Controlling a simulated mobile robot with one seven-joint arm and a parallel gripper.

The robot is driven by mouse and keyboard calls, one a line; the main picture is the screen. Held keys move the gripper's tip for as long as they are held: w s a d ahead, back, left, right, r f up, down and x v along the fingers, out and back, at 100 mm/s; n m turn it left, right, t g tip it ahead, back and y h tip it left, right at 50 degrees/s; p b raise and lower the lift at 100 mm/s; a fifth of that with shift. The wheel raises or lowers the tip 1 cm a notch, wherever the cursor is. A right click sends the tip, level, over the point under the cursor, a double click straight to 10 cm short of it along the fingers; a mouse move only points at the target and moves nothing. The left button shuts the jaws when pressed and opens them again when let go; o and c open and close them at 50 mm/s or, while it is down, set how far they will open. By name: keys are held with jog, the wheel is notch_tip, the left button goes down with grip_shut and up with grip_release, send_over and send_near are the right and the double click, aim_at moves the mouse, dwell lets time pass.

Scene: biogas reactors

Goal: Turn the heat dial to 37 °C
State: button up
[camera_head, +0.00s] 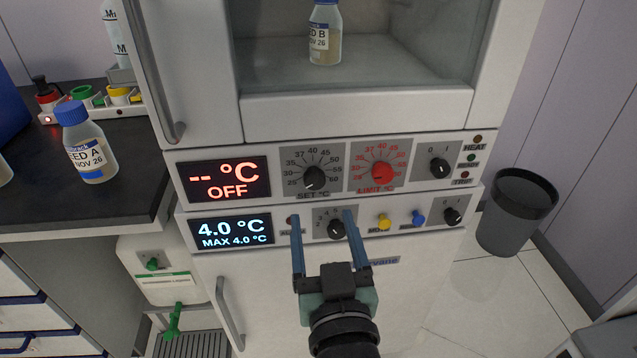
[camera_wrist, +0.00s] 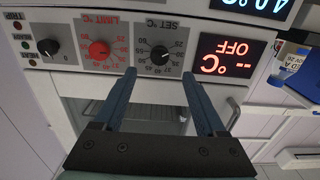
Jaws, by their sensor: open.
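The black heat dial (camera_head: 315,179), marked SET °C with a scale including 37 and 40, is on the upper panel. It also shows upside down in the wrist view (camera_wrist: 160,55), between the fingertips in the picture. Its exact pointer setting is too small to read. The display (camera_head: 223,181) left of it reads "-- °C OFF". My gripper (camera_head: 321,216) is open and empty, fingers pointing at the panels. In the head view its fingertips overlap the lower panel, below the SET dial. I see no contact with the dial.
A red LIMIT °C dial (camera_head: 382,173) and a black 0/1 switch (camera_head: 439,167) are right of the SET dial. The lower panel has a 4.0 °C display (camera_head: 232,231) and a black knob (camera_head: 336,229). A bottle (camera_head: 325,35) stands in the cabinet above.

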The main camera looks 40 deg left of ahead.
aim_at(315, 183)
jog(key=x, duration=0.8)
jog(key=shift+w, duration=0.1)
grip_shut()
